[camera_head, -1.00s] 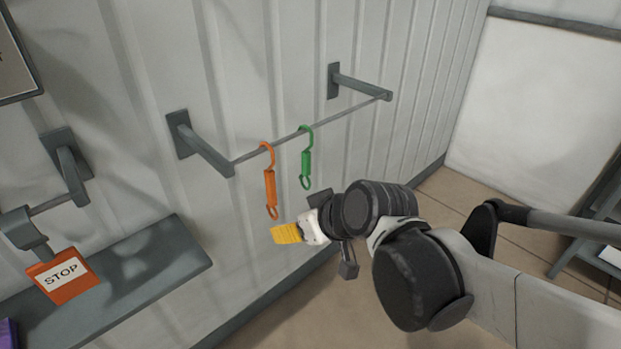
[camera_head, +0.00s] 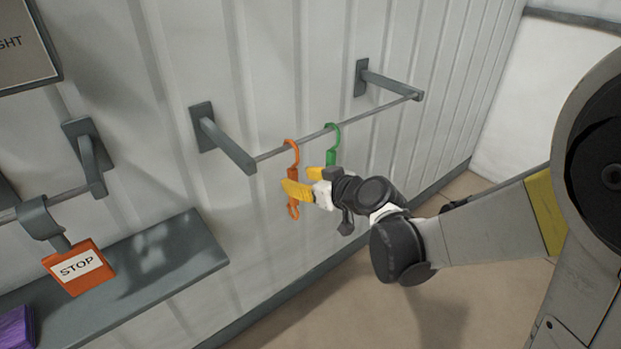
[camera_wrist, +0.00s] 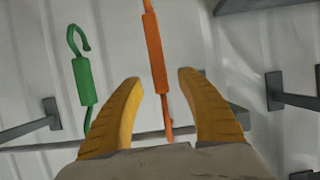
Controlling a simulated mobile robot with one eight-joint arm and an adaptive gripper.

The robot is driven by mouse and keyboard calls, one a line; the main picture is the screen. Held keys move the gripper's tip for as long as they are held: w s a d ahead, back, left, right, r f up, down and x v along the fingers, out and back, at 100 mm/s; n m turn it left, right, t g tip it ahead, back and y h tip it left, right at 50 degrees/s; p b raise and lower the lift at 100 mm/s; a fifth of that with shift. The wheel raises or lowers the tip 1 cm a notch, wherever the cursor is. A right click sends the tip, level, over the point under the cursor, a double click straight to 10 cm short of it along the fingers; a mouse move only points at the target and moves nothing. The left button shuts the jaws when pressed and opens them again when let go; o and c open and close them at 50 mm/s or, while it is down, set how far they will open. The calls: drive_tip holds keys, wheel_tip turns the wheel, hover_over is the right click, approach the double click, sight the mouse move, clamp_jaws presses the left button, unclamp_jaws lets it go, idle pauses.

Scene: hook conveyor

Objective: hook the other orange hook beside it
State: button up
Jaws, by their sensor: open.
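An orange hook (camera_head: 293,168) hangs from a thin grey rod (camera_head: 358,118). It is the only orange hook I see. A green hook (camera_head: 332,147) hangs on the same rod just to its right. My gripper (camera_head: 299,180), with yellow fingers, is at the orange hook's body and partly covers it and the green hook's lower part. In the wrist view the orange hook (camera_wrist: 154,60) lies between the two open fingers of my gripper (camera_wrist: 157,75), with gaps on both sides. The green hook (camera_wrist: 84,80) is outside the left finger.
Grey wall brackets (camera_head: 225,145) carry the rod at both ends. A grey shelf (camera_head: 170,262) is at the lower left. An orange STOP sign (camera_head: 78,267) hangs at the left, with a purple object (camera_head: 15,328) below. The wall below the rod is clear.

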sight(295, 178)
drive_tip(key=shift+b+x, duration=0.3)
drive_tip(key=shift+x, duration=1.4)
clamp_jaws()
